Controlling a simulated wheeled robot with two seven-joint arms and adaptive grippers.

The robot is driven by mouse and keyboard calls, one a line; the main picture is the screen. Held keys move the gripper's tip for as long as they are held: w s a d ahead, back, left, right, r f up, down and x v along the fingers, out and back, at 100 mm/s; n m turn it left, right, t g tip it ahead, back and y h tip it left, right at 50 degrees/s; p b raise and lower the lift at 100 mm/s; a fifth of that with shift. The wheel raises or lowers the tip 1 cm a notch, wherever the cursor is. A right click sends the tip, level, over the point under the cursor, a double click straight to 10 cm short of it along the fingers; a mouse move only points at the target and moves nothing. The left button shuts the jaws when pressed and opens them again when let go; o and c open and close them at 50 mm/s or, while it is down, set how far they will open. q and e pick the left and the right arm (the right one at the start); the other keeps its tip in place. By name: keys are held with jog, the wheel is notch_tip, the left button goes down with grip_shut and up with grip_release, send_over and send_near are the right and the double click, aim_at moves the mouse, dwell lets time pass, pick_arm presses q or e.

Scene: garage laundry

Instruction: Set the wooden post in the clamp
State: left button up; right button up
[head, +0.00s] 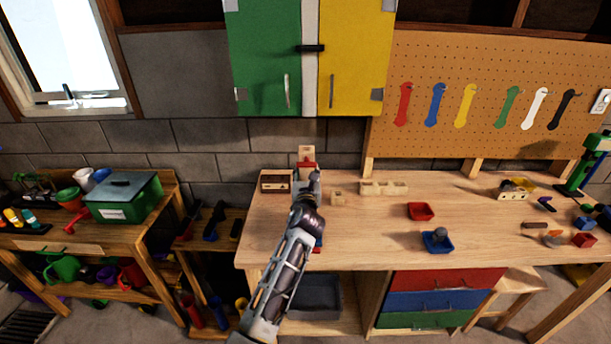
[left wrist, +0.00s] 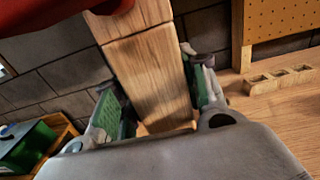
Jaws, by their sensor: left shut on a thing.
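The wooden post (left wrist: 150,75) is a pale, square-sided wood piece between the green-padded fingers of my left gripper (left wrist: 158,112), which is shut on it. In the head view, my left gripper (head: 312,180) is over the left part of the bench, and a pale wood end (head: 306,151) shows just beyond it. A red part (head: 306,164) crosses in front of that wood. A seam crosses the wood above the fingers in the wrist view. The clamp cannot be clearly made out; my arm hides much of this area. My right gripper is not in view.
The workbench (head: 370,228) holds a small wooden box (head: 275,182), a wooden block row (head: 384,188), a red tray (head: 420,211) and a blue tray (head: 437,243). A green box (head: 124,198) stands on the left table. Bare wood lies between the trays and my arm.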

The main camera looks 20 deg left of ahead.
pick_arm(q)
jog(key=shift+a, duration=0.15)
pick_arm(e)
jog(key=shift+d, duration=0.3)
pick_arm(q)
jog(key=shift+r, duration=0.1)
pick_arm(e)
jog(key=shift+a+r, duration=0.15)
pick_arm(q)
jog(key=shift+p, duration=0.45)
jog(key=shift+f+b, duration=0.3)
jog(key=shift+f, duration=0.25)
jog(key=shift+f+b, duration=0.7)
jog(key=shift+f, duration=0.55)
jog(key=shift+f+b, duration=0.6)
jog(key=shift+f, duration=0.45)
jog(key=shift+f+b, duration=0.65)
jog(key=shift+f, duration=0.4)
jog(key=shift+f+b, duration=0.55)
jog(key=shift+f, duration=0.35)
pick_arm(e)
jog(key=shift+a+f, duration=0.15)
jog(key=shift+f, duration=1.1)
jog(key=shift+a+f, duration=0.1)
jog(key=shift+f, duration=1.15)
